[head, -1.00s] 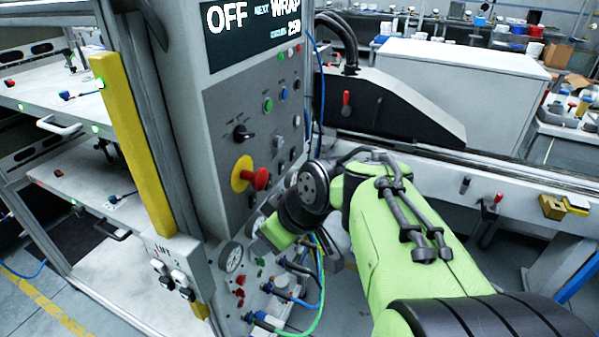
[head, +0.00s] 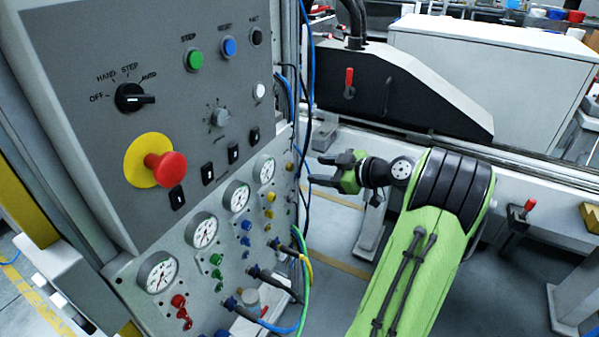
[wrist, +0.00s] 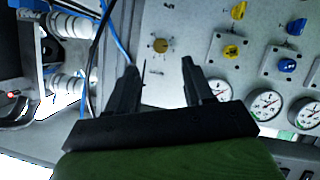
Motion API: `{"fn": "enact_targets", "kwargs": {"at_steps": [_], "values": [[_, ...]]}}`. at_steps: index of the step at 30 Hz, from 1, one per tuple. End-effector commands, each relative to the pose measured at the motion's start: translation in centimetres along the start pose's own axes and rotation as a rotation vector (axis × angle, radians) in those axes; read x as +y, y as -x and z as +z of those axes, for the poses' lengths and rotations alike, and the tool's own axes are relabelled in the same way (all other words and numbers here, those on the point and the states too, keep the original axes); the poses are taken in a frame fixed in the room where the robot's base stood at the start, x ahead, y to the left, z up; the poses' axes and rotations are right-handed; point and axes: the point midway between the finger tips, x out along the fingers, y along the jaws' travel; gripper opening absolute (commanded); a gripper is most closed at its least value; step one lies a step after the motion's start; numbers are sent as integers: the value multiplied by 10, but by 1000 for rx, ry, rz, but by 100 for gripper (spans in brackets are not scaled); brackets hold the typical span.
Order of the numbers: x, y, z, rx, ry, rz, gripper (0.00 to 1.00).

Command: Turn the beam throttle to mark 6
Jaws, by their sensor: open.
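A small brass-coloured round knob (wrist: 160,45) with faint marks around it sits on the light grey panel in the wrist view. It looks like the beam throttle, but its lettering and setting are too small to read. My gripper (wrist: 160,70) is open and empty, its fingers apart on either side of the knob's line and short of it. In the head view my gripper (head: 318,171) points left toward the right edge of the lower panel (head: 130,270), apart from it. A small brass spot (head: 289,166) near that edge may be the same knob.
Gauges (head: 236,197) and coloured valves (head: 246,226) line the lower panel. Hoses (head: 302,255) stick out below, and cables (head: 305,110) hang beside the right edge. A red emergency stop (head: 165,168) and a mode switch (head: 130,97) sit above.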

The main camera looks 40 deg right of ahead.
Motion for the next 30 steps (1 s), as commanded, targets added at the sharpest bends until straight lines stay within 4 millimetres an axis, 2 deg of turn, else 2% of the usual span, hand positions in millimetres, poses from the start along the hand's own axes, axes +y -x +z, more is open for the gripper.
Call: {"fn": "enact_targets", "kwargs": {"at_steps": [1, 3, 9, 13, 20, 30], "values": [[-2, -15, 1, 2, 1, -4, 52], [-2, -32, 1, 2, 1, -4, 52], [-1, -68, 1, 0, 0, -2, 52], [0, -75, 0, -1, -1, -1, 52], [0, -75, 0, -1, -2, 0, 50], [0, -75, 0, -1, -2, 0, 0]]}}
